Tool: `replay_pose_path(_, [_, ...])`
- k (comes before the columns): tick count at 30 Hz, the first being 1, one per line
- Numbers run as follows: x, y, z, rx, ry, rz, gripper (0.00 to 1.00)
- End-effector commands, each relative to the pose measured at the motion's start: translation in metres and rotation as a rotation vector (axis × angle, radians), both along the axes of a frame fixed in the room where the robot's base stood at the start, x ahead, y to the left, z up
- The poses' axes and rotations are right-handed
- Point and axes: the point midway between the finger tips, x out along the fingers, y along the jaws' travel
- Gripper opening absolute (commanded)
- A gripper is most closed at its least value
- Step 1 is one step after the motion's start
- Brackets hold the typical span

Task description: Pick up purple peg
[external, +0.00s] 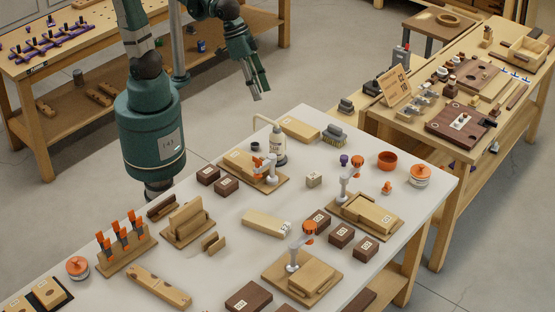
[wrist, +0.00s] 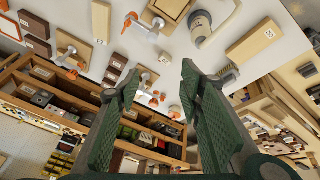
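A small purple peg (external: 344,160) stands on the white bench top in the external view, just left of an orange-handled clamp (external: 357,162). I cannot make the peg out with certainty in the wrist view. My gripper (external: 259,92) hangs in the air beyond the far left edge of the bench, up and left of the peg and well apart from it. In the wrist view my gripper (wrist: 160,80) has its two green fingers spread wide with nothing between them.
An orange bowl (external: 387,161), an orange knob (external: 387,187) and a lidded jar (external: 420,176) stand right of the peg. A brush (external: 334,135) lies behind it. A white bottle (external: 278,150) with a bent spout and a small wooden cube (external: 314,180) stand to its left.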

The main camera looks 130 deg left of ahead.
Motion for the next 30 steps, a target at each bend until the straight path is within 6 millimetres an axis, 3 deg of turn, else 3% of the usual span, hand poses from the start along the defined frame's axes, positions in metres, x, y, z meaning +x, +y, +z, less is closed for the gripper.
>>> replay_pose_path(14, [0.064,0.043,-0.025,-0.074,0.077,0.216,0.37])
replay_pose_path(30, [0.128,0.100,-0.075,-0.147,0.162,0.467,0.37])
